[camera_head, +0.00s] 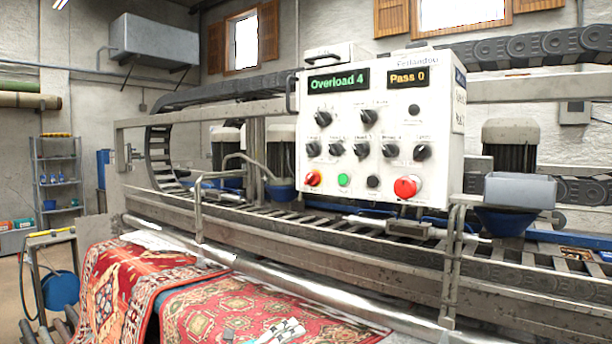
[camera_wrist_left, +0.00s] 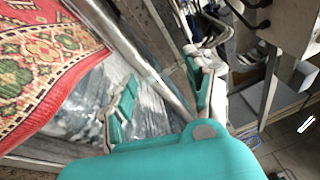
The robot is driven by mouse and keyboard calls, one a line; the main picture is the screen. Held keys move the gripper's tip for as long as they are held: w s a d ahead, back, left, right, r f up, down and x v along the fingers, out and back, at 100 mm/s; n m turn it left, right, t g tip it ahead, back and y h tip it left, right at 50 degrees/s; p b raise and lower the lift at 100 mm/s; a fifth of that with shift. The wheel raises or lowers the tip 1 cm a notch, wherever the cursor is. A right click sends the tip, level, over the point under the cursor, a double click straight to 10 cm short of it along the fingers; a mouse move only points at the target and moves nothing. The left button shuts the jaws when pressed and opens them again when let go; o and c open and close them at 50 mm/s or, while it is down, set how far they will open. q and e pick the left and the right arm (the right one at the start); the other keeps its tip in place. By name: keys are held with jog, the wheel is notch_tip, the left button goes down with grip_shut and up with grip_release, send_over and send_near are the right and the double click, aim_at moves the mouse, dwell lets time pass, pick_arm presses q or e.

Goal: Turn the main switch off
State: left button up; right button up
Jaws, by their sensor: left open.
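A white control box (camera_head: 440,130) stands above the machine's conveyor. Its front carries several black rotary knobs, such as a knob at the upper left (camera_head: 323,115), and a large red mushroom-shaped knob (camera_head: 407,187) at the lower right. A small red button (camera_head: 313,178) and a green button (camera_head: 344,180) sit at the lower left. Green text reads "Overload 4" and yellow text "Pass 0". I cannot tell which control is the main switch. My left gripper (camera_wrist_left: 162,98) is open and empty, its teal fingers apart near the machine's rail.
Patterned red rugs (camera_head: 205,315) hang over the machine's front. A metal rail (camera_head: 300,290) runs along the front, and a thin upright frame (camera_head: 452,262) stands below and right of the box. A shelf (camera_head: 57,170) stands at the far left.

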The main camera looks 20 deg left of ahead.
pick_arm(q)
jog(key=s+r+m+g+p, duration=0.1)
jog(key=s+r+m, duration=0.2)
jog(key=r+m, duration=1.2)
jog(key=n+t+y+p, duration=0.1)
jog(key=n+t+y, duration=0.2)
jog(key=y, duration=0.1)
send_near(308, 180)
jog(key=p+x, duration=0.7)
jog(key=x, duration=0.2)
jog(key=shift+r, duration=0.1)
jog(key=shift+w+d, duration=0.15)
jog(key=shift+w, duration=0.3)
grip_shut()
